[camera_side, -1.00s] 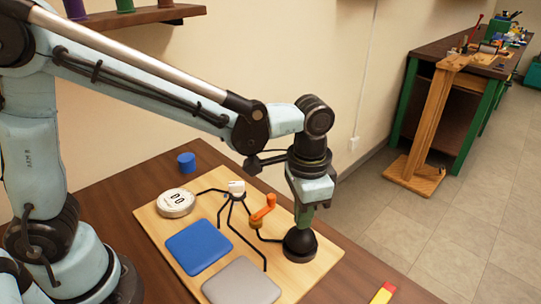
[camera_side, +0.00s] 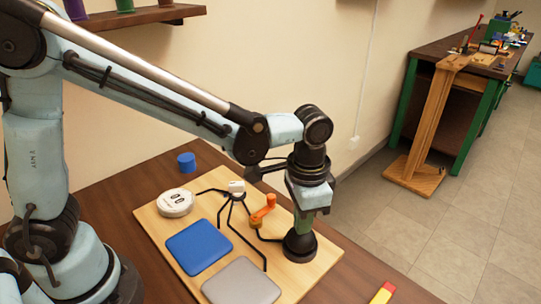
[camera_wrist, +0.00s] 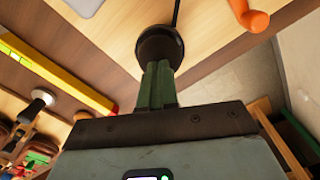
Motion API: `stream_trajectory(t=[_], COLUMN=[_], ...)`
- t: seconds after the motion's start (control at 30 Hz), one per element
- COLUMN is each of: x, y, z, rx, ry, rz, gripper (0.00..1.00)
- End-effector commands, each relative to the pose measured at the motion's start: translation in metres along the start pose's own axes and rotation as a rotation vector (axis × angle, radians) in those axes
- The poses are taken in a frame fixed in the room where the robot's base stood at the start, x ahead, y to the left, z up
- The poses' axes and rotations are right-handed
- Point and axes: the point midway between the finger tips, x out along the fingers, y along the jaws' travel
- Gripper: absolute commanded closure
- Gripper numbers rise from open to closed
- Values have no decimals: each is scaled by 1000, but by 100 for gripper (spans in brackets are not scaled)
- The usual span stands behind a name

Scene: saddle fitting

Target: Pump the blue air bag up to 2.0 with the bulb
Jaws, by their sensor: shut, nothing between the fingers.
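The black bulb (camera_side: 300,248) sits at the right end of the light wooden board. My gripper (camera_side: 302,232) points down at it with its green fingers shut and empty, and the fingertips appear to press on the bulb's top. In the wrist view the fingers (camera_wrist: 158,80) reach the dark round bulb (camera_wrist: 160,45). The blue air bag (camera_side: 198,247) lies flat-looking at the board's left. A round white gauge (camera_side: 175,203) stands behind it; its digits are too small to read surely. An orange lever (camera_side: 264,210) stands between the bulb and the white hose junction (camera_side: 237,187).
A grey bag (camera_side: 241,282) lies in front of the blue one. Black hoses run across the board (camera_side: 150,217). A blue cylinder (camera_side: 187,162) stands on the table behind the gauge. A yellow and red bar (camera_side: 383,293) lies at the table's right front.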

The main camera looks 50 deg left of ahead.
Motion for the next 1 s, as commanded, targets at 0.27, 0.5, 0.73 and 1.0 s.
stream_trajectory(t=[0.27,0.5,0.73,1.0], x=[10,19,16,0], y=[0,0,0,0], z=[0,0,0,0], rx=[0,0,0,0], ry=[0,0,0,0], rz=[0,0,0,0], gripper=[100,100,100,100])
